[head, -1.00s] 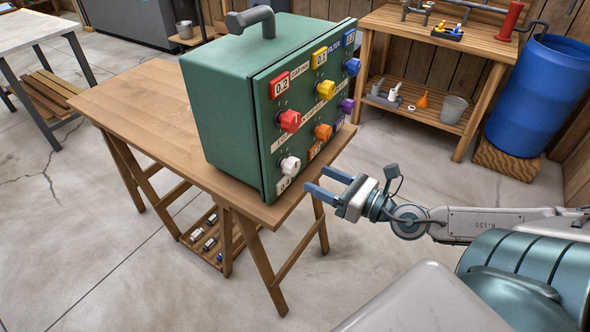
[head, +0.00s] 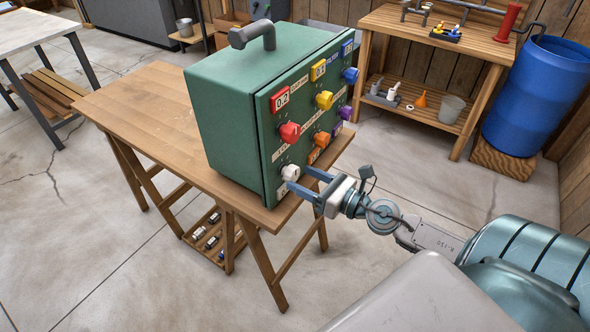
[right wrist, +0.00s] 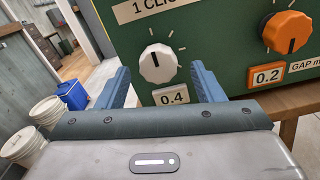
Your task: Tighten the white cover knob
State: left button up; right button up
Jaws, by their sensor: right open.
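The white cover knob (head: 290,172) is at the lower left of the green box's front panel. In the right wrist view the knob (right wrist: 157,64) has a dark pointer line aimed upward, with a 0.4 label (right wrist: 174,97) below it. My right gripper (head: 299,178) is open, with its blue fingertips close to the knob. In the wrist view the knob appears between the two fingers, with a gap on each side; I cannot tell whether the tips reach past its front face. The green box (head: 232,112) stands upright on a wooden table. My left gripper is not in view.
An orange knob (right wrist: 288,32) with a 0.2 label is to the right of the white one. Red (head: 290,132), yellow, blue and purple knobs share the panel. The wooden table (head: 150,100) is bare left of the box. A blue barrel (head: 527,95) stands at the back right.

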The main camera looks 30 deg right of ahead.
aim_at(296, 176)
jog(key=shift+w+a+r, duration=0.15)
jog(key=shift+w, duration=0.05)
jog(key=shift+w+a+p, duration=0.1)
jog(key=shift+w+p, duration=0.15)
jog(key=shift+p, duration=0.3)
jog(key=shift+w+a, duration=0.15)
jog(key=shift+w, duration=0.25)
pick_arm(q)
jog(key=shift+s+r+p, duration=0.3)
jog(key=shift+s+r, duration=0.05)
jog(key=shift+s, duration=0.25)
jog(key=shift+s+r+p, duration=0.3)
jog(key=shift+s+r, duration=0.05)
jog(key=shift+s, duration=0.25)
pick_arm(e)
jog(key=shift+w+a+f, duration=0.2)
jog(key=shift+w+a, duration=0.1)
jog(key=shift+w, duration=0.3)
jog(key=shift+c, duration=0.2)
jog(key=c, duration=0.9)
